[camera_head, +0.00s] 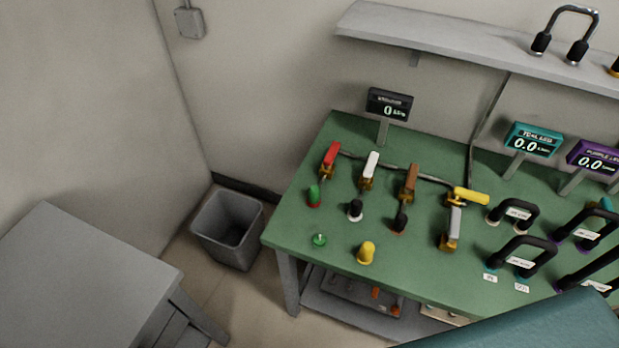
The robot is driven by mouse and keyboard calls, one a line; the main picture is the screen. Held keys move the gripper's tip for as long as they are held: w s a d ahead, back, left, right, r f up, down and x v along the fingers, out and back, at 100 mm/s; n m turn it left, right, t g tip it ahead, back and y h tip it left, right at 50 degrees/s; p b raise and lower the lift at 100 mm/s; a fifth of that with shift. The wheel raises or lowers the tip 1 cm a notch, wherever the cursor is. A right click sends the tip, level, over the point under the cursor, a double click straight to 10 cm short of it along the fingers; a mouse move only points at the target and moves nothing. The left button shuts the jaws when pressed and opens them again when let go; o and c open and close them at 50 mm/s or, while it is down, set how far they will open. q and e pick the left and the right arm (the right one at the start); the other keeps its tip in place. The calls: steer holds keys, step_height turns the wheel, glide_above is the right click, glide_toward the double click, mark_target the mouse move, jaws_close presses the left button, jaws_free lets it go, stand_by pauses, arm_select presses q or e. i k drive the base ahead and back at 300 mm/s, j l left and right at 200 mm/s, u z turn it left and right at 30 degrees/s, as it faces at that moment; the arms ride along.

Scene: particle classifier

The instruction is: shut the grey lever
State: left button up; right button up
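The grey lever (455,220) is on a brass valve on the green-topped table (335,220), just below the yellow lever (470,196). Its handle runs up and slightly right in the picture from the valve body. A red lever (331,152), a white lever (371,164) and a brown lever (410,179) stand in a row to its left, on further brass valves. Neither of my grippers shows in the head view, so nothing is seen touching the grey lever.
Black hoses (523,250) stand right of the grey lever. Displays (389,104) stand along the table's back, below a wall shelf (430,35). A grey bin (228,228) is on the floor left. A teal surface (540,325) covers the table's lower right.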

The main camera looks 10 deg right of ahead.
mark_target(455, 215)
steer(key=z, duration=1.55)
